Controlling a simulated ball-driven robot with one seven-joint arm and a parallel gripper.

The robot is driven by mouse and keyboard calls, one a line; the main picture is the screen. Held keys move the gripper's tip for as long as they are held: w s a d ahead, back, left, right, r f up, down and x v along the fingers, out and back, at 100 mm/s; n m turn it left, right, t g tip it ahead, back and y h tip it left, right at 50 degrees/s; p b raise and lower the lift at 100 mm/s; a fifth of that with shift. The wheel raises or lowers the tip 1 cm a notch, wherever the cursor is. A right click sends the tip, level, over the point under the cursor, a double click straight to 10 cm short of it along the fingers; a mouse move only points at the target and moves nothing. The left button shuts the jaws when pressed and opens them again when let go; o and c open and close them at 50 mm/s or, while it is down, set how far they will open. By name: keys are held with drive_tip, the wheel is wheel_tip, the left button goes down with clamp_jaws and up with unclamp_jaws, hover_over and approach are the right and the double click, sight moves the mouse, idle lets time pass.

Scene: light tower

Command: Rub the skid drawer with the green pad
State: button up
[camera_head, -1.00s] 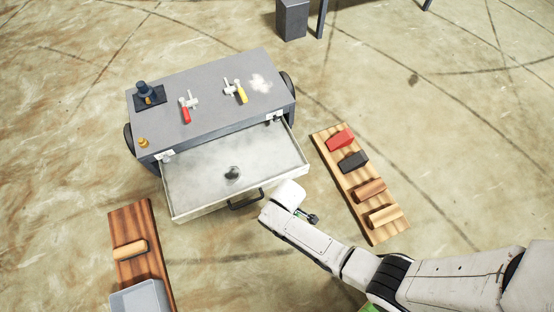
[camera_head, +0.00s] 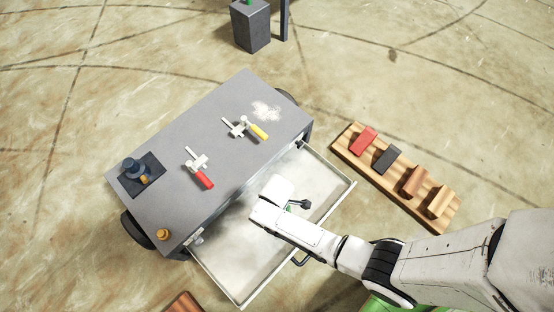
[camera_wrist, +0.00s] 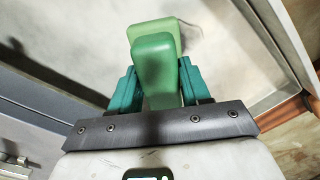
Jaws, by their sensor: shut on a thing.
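The skid drawer (camera_head: 236,262) is pulled out from the grey skid and has a pale, streaky floor. It fills much of the wrist view (camera_wrist: 235,72). My gripper (camera_wrist: 157,84), with teal fingers, is shut on the green pad (camera_wrist: 154,58), which has a darker green grip and a lighter green part beyond it. The pad is over the drawer floor; I cannot tell whether it touches. A grey smudge (camera_wrist: 190,30) shows beside the pad in the wrist view. In the head view my wrist hides the fingers and most of the pad.
The skid top (camera_head: 215,125) carries a red-handled clamp (camera_head: 199,170), a yellow-handled clamp (camera_head: 246,128), a dark blue fitting (camera_head: 137,170) and white powder (camera_head: 266,110). A wooden rack (camera_head: 352,152) with several blocks lies right of the drawer. The drawer's raised walls (camera_head: 333,205) surround my gripper.

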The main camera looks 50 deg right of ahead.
drive_tip(key=shift+w+a+f, duration=0.1)
drive_tip(key=shift+w+f, duration=0.15)
wheel_tip(320, 180, down, 6)
drive_tip(key=b, duration=0.6)
drive_tip(key=shift+r, duration=0.2)
drive_tip(key=shift+f+b, duration=0.85)
drive_tip(key=shift+f, duration=0.15)
idle(0.3)
drive_tip(key=shift+a+p, duration=0.4)
drive_tip(key=shift+a, duration=1.4)
